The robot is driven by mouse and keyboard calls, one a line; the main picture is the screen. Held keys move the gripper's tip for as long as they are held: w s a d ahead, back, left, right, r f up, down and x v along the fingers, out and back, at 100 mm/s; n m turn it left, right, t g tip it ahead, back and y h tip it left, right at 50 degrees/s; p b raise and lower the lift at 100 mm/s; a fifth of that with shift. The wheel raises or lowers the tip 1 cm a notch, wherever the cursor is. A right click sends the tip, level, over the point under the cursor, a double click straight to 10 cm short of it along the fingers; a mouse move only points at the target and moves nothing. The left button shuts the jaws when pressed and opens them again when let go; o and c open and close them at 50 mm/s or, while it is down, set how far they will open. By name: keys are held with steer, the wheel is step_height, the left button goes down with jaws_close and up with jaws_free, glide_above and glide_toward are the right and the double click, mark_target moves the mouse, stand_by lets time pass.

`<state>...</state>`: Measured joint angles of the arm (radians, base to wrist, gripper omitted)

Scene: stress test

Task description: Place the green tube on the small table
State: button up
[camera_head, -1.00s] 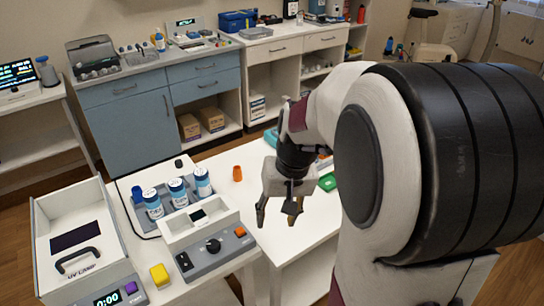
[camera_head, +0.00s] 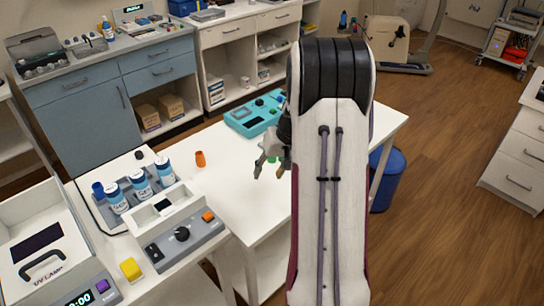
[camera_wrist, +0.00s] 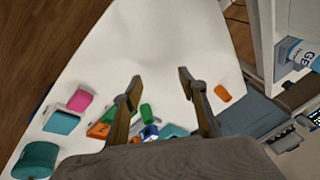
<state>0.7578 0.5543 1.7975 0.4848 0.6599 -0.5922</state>
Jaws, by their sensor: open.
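My gripper (camera_head: 270,170) is open and empty above the white table (camera_head: 228,180), pointing down. In the wrist view its two fingers (camera_wrist: 160,77) stand apart with bare tabletop between their tips. A small green item (camera_wrist: 147,113) lies near the inner part of the fingers in that view, partly hidden by the gripper; I cannot tell for sure that it is the green tube. In the head view only a bit of green (camera_head: 272,158) shows behind the fingers. I cannot tell which surface is the small table.
An orange cylinder (camera_head: 200,158) stands on the white table, and a teal case (camera_head: 255,112) lies at its back. Pink (camera_wrist: 80,100) and teal (camera_wrist: 62,122) blocks and a teal cylinder (camera_wrist: 38,160) show in the wrist view. Bottles (camera_head: 140,186) stand at left.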

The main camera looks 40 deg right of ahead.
steer(key=shift+n+t+h, duration=0.4)
steer(key=shift+t, duration=0.2)
steer(key=w+d+f, duration=0.1)
steer(key=d, duration=0.1)
steer(key=w+d+f, duration=0.1)
steer(key=d, duration=0.1)
steer(key=w+d+f, duration=0.1)
steer(key=w+d, duration=0.1)
steer(key=d, duration=0.1)
steer(key=w+d+r+n+t+h, duration=0.1)
steer(key=w+d+r+n, duration=0.2)
steer(key=w+d, duration=0.1)
steer(key=shift+d, duration=0.3)
steer(key=shift+f, duration=0.1)
steer(key=shift+x, duration=1.25)
steer(key=shift+w, duration=0.1)
steer(key=shift+s+x, duration=0.25)
steer(key=shift+x, duration=2.4)
